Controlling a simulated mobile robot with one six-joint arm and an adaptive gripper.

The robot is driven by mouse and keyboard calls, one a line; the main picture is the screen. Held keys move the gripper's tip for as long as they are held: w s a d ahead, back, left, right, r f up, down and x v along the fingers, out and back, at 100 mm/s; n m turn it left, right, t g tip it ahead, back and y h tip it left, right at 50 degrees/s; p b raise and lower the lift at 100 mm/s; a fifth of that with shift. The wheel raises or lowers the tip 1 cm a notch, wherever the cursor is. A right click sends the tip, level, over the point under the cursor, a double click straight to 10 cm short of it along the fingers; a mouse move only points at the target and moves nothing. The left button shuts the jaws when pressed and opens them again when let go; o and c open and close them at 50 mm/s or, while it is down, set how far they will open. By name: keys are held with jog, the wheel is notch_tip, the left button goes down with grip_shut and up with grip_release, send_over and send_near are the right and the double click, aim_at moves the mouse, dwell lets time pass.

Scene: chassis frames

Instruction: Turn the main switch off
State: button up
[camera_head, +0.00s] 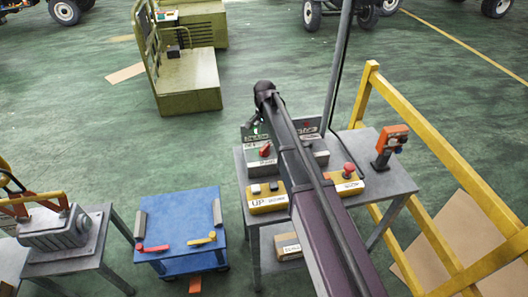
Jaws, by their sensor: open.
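A grey switch box (257,160) stands on the left part of the grey metal table, with a red knob (265,149) on it. I take this for the main switch. The knob's exact setting is too small to read. My dark arm runs up from the bottom edge and passes over the table to the right of the knob. The arm's far end is black and stands above the back edge of the table. I cannot make out any gripper jaws. My arm also hides part of the table's middle.
The grey table (395,178) also bears a yellow UP button box (266,204), a yellow box with a red button (347,178) and an orange-topped device (391,137). A blue cart (178,205) stands to the left. A yellow railing (440,150) runs along the right.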

aim_at(264, 147)
jog(key=shift+f+b, duration=4.05)
jog(key=shift+f, duration=0.35)
grip_shut()
